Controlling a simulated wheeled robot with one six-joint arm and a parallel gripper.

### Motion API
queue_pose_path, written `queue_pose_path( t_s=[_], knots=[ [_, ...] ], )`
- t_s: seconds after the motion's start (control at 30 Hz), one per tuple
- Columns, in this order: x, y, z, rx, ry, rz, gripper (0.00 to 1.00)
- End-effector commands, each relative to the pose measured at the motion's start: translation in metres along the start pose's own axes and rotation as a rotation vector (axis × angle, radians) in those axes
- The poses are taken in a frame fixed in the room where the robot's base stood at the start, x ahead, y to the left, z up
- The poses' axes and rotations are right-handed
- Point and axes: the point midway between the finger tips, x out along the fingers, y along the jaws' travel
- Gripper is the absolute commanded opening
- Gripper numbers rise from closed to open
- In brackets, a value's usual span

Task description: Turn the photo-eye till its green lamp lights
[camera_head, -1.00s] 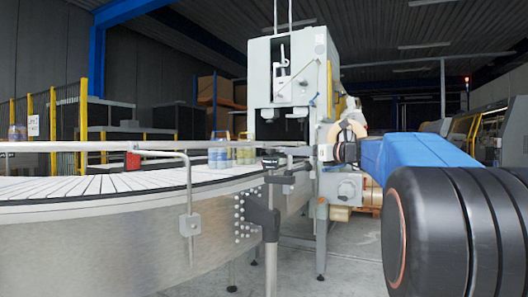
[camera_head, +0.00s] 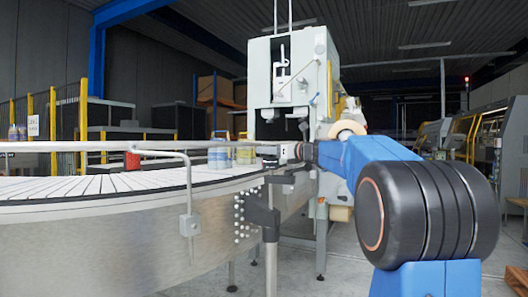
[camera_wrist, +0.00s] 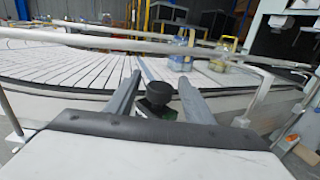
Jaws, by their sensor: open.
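The photo-eye shows in the wrist view as a small dark body with a round black top (camera_wrist: 159,93), just outside the conveyor's near edge. In the head view, it appears as a small black piece (camera_head: 269,161) on the conveyor edge, partly hidden by the gripper. A small dark green patch shows low on it in the wrist view; I cannot tell whether this is a lit lamp. My gripper (camera_wrist: 153,88) is open, with one finger on each side of the photo-eye. Contact cannot be made out. The gripper also shows small in the head view (camera_head: 281,151).
The slatted conveyor (camera_head: 90,186) curves along the left, with a metal guide rail (camera_wrist: 100,40) above it. Several jars (camera_head: 218,156) stand on it. A red block (camera_head: 132,160) sits at the rail. The grey packer machine (camera_head: 292,85) stands behind.

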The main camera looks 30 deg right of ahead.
Motion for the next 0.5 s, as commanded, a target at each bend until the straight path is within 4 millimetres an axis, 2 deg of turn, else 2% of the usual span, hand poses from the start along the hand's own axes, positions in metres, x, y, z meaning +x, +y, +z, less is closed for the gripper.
queue_pose_path(
  t_s=[0.2, 0.5],
  knots=[
    [0.024, 0.000, 0.000, 0.000, 0.000, 0.001, 0.48],
    [0.030, 0.000, 0.001, -0.001, -0.001, -0.001, 0.48]
  ],
)
